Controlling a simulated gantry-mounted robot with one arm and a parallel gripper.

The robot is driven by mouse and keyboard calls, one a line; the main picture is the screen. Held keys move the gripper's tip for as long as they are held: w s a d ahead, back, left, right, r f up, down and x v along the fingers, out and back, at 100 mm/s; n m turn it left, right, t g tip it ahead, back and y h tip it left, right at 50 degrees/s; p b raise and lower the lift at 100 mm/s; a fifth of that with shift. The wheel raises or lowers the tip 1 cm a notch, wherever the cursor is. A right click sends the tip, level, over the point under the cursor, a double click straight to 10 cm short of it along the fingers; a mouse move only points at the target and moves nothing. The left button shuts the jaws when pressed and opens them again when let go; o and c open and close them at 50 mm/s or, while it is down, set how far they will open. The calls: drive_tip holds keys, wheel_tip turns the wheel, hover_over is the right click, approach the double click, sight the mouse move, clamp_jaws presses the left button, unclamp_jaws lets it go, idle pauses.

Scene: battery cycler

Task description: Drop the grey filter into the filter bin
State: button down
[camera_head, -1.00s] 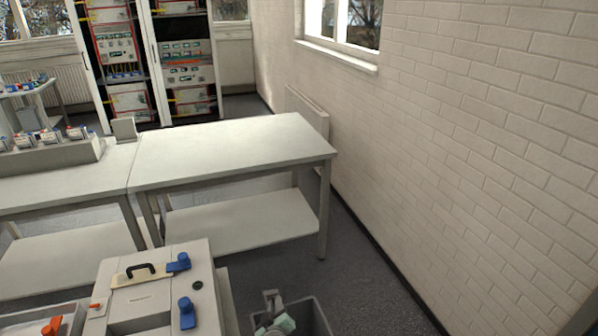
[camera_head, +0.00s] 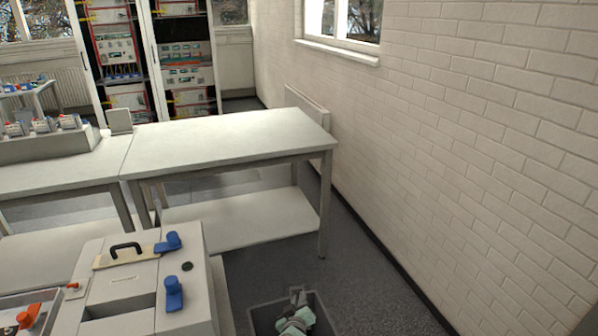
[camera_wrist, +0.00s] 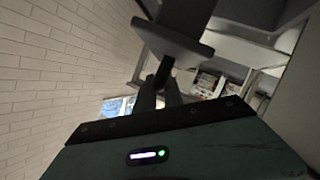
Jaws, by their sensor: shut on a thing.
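The grey filter (camera_wrist: 178,38) is a dark grey piece with a flat plate and a narrow stem, in the upper middle of the wrist view. My gripper (camera_wrist: 162,84) is shut on its stem. In the head view my gripper (camera_head: 297,304) and pale green wrist show at the bottom, with a small grey part of the filter (camera_head: 296,292) beyond them. The filter bin (camera_head: 262,317) is a grey open-topped box at the bottom edge. My gripper and the filter overlap its opening in the picture; their height above it cannot be told. The bin's inside is mostly hidden.
A light grey machine (camera_head: 205,285) with blue latches and a black handle stands left of the bin. A white table (camera_head: 235,145) with a lower shelf is behind. A brick wall (camera_head: 480,150) bounds the right. Floor is clear between bin and wall.

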drive_tip(key=shift+f+b, duration=3)
drive_tip(key=shift+b, duration=0.1)
drive_tip(key=shift+r, duration=0.1)
drive_tip(key=c, duration=1.4)
unclamp_jaws()
drive_tip(key=shift+o, duration=0.2)
wheel_tip(320, 180, up, 20)
drive_tip(key=p, duration=1.7)
